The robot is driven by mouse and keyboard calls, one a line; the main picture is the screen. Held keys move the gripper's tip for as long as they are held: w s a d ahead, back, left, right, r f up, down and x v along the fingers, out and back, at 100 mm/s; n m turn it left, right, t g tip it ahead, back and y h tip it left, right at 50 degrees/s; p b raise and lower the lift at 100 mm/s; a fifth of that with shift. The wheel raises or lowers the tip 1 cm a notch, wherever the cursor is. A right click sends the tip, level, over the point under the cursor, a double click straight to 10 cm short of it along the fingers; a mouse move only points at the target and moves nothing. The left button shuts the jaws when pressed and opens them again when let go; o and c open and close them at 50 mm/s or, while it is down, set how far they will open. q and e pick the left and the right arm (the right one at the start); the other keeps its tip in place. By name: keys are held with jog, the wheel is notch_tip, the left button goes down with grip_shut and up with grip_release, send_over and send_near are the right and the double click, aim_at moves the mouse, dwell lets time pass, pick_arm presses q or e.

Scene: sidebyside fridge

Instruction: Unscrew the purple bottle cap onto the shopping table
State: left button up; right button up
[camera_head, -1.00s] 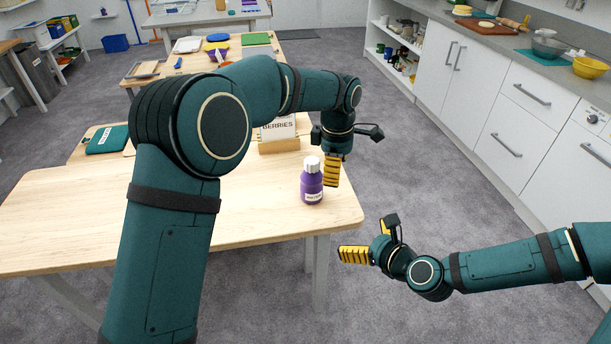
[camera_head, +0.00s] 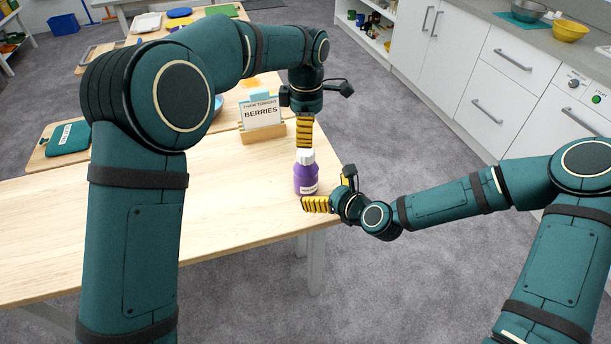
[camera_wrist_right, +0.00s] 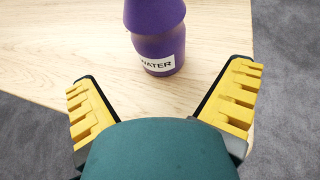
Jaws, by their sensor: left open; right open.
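The purple bottle (camera_head: 305,180) with a white cap (camera_head: 305,156) stands upright near the right corner of the wooden table (camera_head: 228,198). In the right wrist view the bottle (camera_wrist_right: 155,45) shows a label reading "WATER", and its top is cut off. My left gripper (camera_head: 304,146) is open and points down just above the cap; whether it touches the cap I cannot tell. My right gripper (camera_head: 328,196) is open at the table's right edge, low beside the bottle. In the right wrist view its two yellow fingers (camera_wrist_right: 166,105) are spread, with the bottle ahead between them.
A sign reading "BERRIES" (camera_head: 262,115) stands in a wooden holder behind the bottle. A teal item (camera_head: 68,138) lies on a board at the left. White cabinets (camera_head: 465,80) line the right side. The front middle of the table is clear.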

aim_at(306, 180)
jog(key=x, duration=0.8)
jog(key=shift+c, duration=0.3)
